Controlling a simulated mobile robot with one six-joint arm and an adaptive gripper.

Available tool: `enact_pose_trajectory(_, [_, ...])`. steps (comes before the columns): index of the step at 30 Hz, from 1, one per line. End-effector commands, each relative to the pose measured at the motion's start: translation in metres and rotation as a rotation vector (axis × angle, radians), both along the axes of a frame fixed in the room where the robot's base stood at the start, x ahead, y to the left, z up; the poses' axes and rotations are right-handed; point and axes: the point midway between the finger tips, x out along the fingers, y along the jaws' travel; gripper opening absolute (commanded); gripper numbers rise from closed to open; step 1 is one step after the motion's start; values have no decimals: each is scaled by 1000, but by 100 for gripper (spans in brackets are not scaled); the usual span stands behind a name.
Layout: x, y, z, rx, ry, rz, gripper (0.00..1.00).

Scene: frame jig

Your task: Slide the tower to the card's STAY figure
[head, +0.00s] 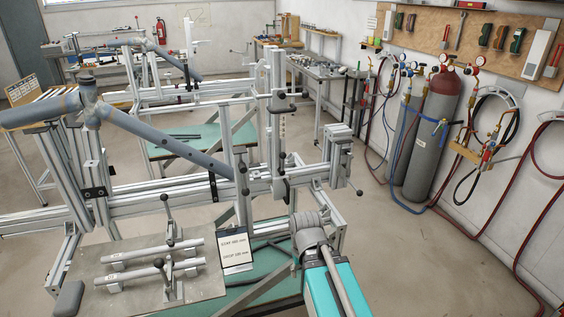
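The frame jig fills the left and middle of the head view, with silver rails (150,205) running across it. An upright silver tower (277,125) with dark clamp knobs stands near the right end of the rails. Several other uprights stand on the jig, so I cannot tell for sure which is the task's tower. A white card (236,247) on a dark clipboard stands in front of the rails. It carries two short lines of print, too small to read surely.
Grey-blue tubes (165,140) are on the jig. A plate (200,283) with clamped rods lies at front left. Gas cylinders (430,135) stand by the right wall. Floor between is free.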

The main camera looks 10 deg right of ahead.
Motion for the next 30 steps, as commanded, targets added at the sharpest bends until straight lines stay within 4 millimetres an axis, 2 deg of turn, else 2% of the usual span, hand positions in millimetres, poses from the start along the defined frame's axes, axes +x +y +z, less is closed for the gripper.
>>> enact_pose_trajectory(5, [13,-1,13,8,-17,14,54])
enact_pose_trajectory(8, [28,-2,25,16,-37,33,54])
enact_pose_trajectory(30, [196,-24,164,66,-313,248,54])
